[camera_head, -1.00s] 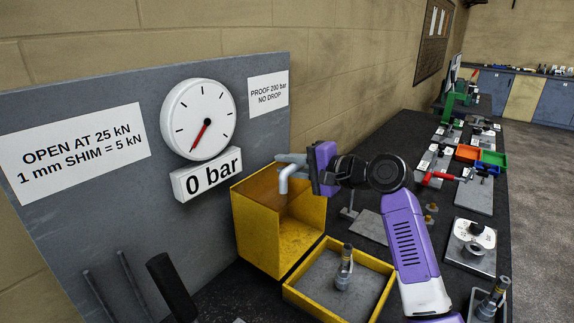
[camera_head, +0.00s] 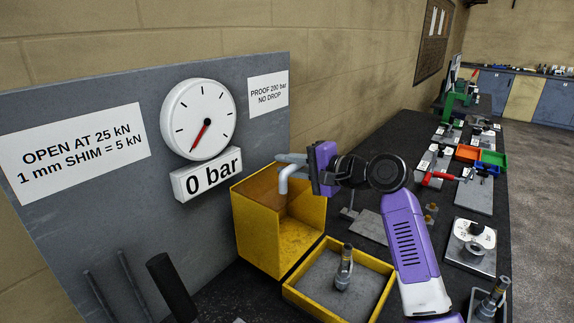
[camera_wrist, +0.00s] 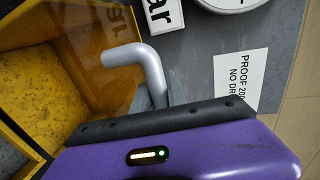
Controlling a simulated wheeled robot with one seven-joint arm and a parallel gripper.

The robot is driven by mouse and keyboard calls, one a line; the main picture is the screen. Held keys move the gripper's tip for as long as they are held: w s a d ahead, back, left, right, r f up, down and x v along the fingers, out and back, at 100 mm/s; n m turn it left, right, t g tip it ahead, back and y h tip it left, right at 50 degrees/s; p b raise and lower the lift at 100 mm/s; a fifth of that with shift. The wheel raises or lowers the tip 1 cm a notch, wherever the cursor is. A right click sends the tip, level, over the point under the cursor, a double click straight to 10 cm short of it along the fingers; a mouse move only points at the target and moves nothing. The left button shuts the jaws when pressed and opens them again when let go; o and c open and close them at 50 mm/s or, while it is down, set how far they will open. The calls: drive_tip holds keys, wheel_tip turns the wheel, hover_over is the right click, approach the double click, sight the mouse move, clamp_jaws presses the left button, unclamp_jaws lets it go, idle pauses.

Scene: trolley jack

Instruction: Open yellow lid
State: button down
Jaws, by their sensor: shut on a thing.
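The yellow box (camera_head: 265,239) stands on the bench below the gauge, and yellow walls also show in the wrist view (camera_wrist: 55,92). A tinted amber panel (camera_wrist: 95,52) at the box appears to be its lid; how far it stands open is hard to tell. A grey bent bar (camera_head: 284,184) sits at the top of the box, and it also shows in the wrist view (camera_wrist: 126,55). My gripper (camera_head: 290,163) reaches in from the right and is shut on this grey bar. My gripper's purple body hides most of its fingers in the wrist view.
A shallow yellow tray (camera_head: 312,304) with a grey metal part (camera_head: 344,268) lies in front of the box. The gauge (camera_head: 198,119) and the "0 bar" display (camera_head: 206,174) are on the grey panel (camera_head: 85,90) behind. A black-gripped lever (camera_head: 172,287) stands at the lower left.

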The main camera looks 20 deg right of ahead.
sight(301, 166)
drive_tip(key=shift+f, duration=0.1)
drive_tip(key=shift+s+d, duration=0.2)
drive_tip(key=shift+s, duration=0.15)
drive_tip(key=s+d, duration=0.1)
drive_tip(key=s+d+t+y+b, duration=0.1)
drive_tip(key=s, duration=0.1)
drive_tip(key=s+d+r+t+b, duration=0.1)
drive_tip(key=s+d, duration=0.1)
drive_tip(key=shift+s, duration=0.15)
drive_tip(key=shift+s+d, duration=0.25)
drive_tip(key=shift+s, duration=0.15)
drive_tip(key=c, duration=1.6)
unclamp_jaws()
drive_tip(key=p+v, duration=0.2)
drive_tip(key=v, duration=0.5)
drive_tip(key=shift+s+d, duration=0.3)
